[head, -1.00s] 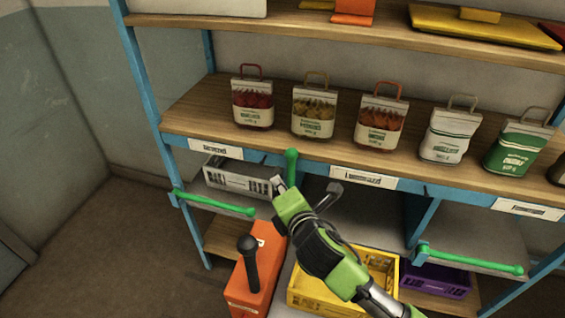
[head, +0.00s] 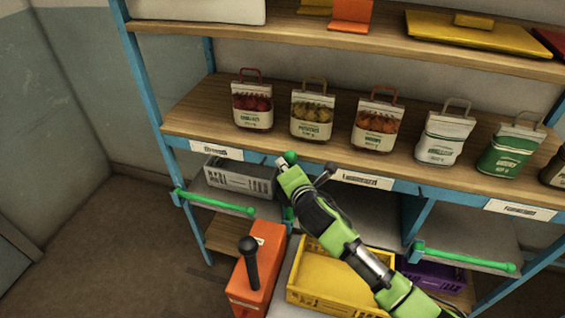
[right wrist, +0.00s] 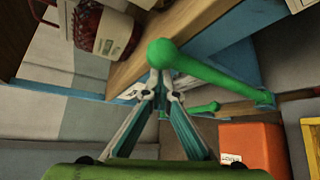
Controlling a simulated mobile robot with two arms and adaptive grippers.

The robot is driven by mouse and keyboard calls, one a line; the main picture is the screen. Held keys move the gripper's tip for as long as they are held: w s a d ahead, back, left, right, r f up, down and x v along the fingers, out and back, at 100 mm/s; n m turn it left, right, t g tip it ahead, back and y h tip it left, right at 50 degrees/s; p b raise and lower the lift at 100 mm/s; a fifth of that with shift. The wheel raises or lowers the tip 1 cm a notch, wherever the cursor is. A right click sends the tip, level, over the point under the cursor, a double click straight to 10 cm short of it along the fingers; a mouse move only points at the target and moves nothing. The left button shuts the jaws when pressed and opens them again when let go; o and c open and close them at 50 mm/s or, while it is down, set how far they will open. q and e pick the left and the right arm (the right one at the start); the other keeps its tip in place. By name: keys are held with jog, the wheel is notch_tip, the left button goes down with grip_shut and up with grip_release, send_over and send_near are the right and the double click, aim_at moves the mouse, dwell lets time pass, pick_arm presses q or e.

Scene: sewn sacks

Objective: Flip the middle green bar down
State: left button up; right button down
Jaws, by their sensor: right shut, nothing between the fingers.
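The middle green bar (head: 290,157) shows in the head view only as its ball end at the upper shelf's front edge; my arm hides most of its shaft. In the right wrist view the bar (right wrist: 210,73) runs from its ball end near the centre to a mount at the right. My right gripper (head: 281,163) is shut and empty, its tips close beside the ball end. In the right wrist view the gripper's tips (right wrist: 158,88) lie just below the ball; I cannot tell if they touch it. My left gripper is not in view.
The left green bar (head: 215,202) and right green bar (head: 466,260) lie across their bays. Several sewn sacks (head: 312,115) stand on the shelf above. Below are a grey crate (head: 240,178), an orange box (head: 257,275), a yellow crate (head: 325,285) and a purple crate (head: 437,277).

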pick_arm(q)
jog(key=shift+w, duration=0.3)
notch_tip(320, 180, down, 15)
jog(key=b, duration=1.5)
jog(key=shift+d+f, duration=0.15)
pick_arm(e)
jog(key=s+d+f+m+t, duration=0.1)
jog(key=s+d+f+m, duration=0.1)
jog(key=d, duration=0.5)
jog(key=s+d+f+m+t+y, duration=0.1)
jog(key=s+d+f, duration=0.1)
jog(key=d, duration=0.5)
jog(key=s+d+f+m+t+y, duration=0.1)
jog(key=s+d+f+m+t, duration=0.1)
jog(key=d, duration=0.5)
jog(key=shift+s+d+f+m, duration=0.25)
jog(key=shift+s+f, duration=0.2)
jog(key=shift+f, duration=0.8)
